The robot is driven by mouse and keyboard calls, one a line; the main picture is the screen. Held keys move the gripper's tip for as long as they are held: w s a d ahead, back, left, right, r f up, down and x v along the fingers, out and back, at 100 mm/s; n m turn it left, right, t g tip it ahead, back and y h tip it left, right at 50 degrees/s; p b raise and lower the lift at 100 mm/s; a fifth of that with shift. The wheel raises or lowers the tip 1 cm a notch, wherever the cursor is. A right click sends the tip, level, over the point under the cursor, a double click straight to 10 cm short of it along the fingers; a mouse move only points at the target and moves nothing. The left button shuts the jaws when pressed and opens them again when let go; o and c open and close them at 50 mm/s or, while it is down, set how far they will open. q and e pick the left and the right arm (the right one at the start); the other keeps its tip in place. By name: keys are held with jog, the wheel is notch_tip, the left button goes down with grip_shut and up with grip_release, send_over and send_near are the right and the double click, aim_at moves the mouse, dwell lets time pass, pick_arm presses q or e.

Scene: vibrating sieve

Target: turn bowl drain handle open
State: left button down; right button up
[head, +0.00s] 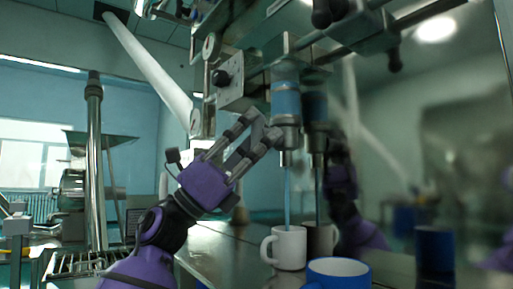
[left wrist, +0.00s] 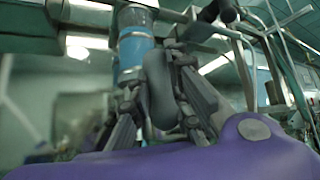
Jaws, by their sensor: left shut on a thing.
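The clear bowl (head: 286,98) with blue liquid hangs under the machine; it also shows in the left wrist view (left wrist: 134,45). A thin blue stream (head: 287,195) runs from its metal outlet (head: 287,140) down into a white mug (head: 289,248). My left gripper (head: 262,130) reaches up to the left side of the outlet. In the left wrist view its fingers (left wrist: 160,112) are shut on the dark grey drain handle (left wrist: 159,85), which stands roughly upright between them. In the head view the fingers mostly hide the handle. My right gripper is not in view.
A blue mug (head: 338,275) stands in front of the white one on the shiny table (head: 215,252). A mirror-like panel (head: 400,150) closes off the right side and reflects the mugs and my arm. Machine bars and knobs (head: 330,12) hang above.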

pick_arm(q)
jog(key=shift+m+g, duration=0.8)
jog(key=shift+g, duration=0.2)
jog(key=c, duration=1.7)
grip_release()
jog(key=shift+d, duration=0.1)
jog(key=shift+o, duration=0.3)
jog(key=shift+t, duration=0.3)
jog(key=v, duration=1.2)
jog(key=shift+r, duration=0.1)
